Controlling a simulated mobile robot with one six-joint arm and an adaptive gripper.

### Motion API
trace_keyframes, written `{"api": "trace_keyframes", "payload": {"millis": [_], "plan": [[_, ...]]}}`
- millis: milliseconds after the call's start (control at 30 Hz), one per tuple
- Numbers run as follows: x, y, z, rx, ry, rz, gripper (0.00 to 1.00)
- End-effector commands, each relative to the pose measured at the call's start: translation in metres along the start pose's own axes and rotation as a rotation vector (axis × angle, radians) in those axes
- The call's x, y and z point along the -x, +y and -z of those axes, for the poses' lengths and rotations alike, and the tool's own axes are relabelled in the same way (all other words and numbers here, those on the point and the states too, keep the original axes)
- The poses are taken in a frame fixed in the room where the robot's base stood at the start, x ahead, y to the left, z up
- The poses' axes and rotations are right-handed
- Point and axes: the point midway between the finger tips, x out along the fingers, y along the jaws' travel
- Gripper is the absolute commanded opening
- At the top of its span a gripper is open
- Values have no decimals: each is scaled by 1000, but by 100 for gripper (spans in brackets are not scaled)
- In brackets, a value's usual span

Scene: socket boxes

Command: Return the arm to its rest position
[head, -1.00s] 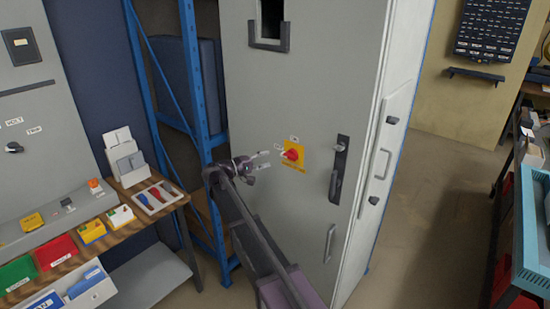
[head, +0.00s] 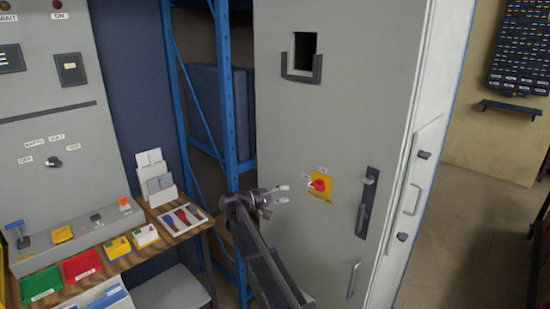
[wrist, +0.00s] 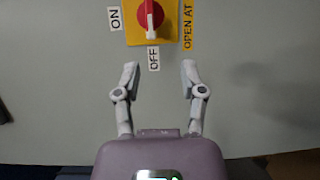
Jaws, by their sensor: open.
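My gripper (head: 282,194) is open and empty in front of the grey cabinet door, left of the red rotary switch (head: 318,185) on its yellow plate. In the wrist view the two fingers of my gripper (wrist: 160,82) are spread apart, with bare grey door between and beyond them. The red switch (wrist: 151,14) is above the fingertips there, apart from them. Its handle points down toward the OFF label (wrist: 153,59); an ON label (wrist: 115,18) is at its left. My arm reaches up from the bottom of the head view.
The tall grey cabinet (head: 290,130) has a black handle (head: 367,200). A blue rack (head: 228,90) stands left of it. A wooden bench (head: 185,228) at the left holds a tool tray (head: 183,219) and several coloured bins. Open floor (head: 470,230) lies at the right.

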Motion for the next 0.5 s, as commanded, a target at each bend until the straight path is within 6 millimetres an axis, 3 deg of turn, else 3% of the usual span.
{"api": "trace_keyframes", "payload": {"millis": [167,500], "plan": [[-26,-23,-36,0,-31,127,53],[-72,-93,-134,-32,-117,536,53]]}}
